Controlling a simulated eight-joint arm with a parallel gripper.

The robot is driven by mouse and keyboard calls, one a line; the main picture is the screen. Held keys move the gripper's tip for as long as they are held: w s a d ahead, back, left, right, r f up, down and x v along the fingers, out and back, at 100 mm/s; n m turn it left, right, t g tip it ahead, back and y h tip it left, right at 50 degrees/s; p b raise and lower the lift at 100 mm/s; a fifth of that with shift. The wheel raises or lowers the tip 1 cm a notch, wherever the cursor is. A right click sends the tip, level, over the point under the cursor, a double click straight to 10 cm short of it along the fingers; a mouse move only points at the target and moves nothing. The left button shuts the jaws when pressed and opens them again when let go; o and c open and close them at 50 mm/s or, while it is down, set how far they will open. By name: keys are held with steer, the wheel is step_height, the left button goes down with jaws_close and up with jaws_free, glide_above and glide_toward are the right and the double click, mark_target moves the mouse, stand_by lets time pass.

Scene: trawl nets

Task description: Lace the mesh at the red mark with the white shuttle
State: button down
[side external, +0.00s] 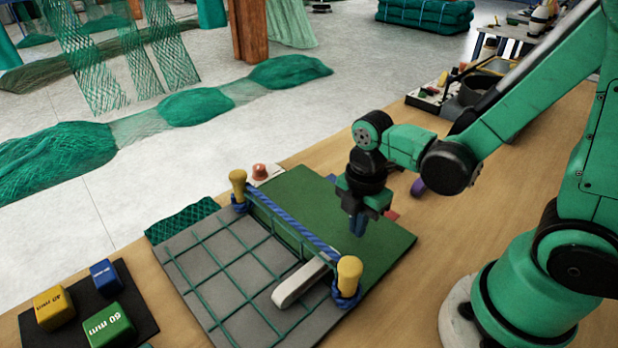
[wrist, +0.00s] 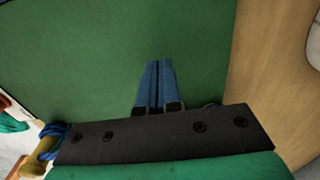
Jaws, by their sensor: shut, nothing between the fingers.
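A mesh of green cord (side external: 222,262) is stretched over a grey board, its upper edge along a blue rope (side external: 292,222) between two yellow posts. The white shuttle (side external: 298,284) lies at the mesh's right side, near the front yellow post (side external: 348,275), and passes by the rope; whether it goes through a mesh opening I cannot tell. I cannot make out a red mark on the mesh. My gripper (side external: 357,224) is over the green mat, right of the rope and apart from the shuttle. Its blue fingers (wrist: 157,84) are shut together and empty.
The green mat (side external: 385,250) is mostly clear. A dark tray at the lower left holds yellow, blue and green (side external: 109,325) blocks. A salmon knob (side external: 261,171) stands behind the rear post (side external: 238,183).

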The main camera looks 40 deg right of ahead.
mark_target(331, 249)
steer(key=shift+f, duration=0.5)
steer(key=shift+a, duration=2)
steer(key=shift+a, duration=1.15)
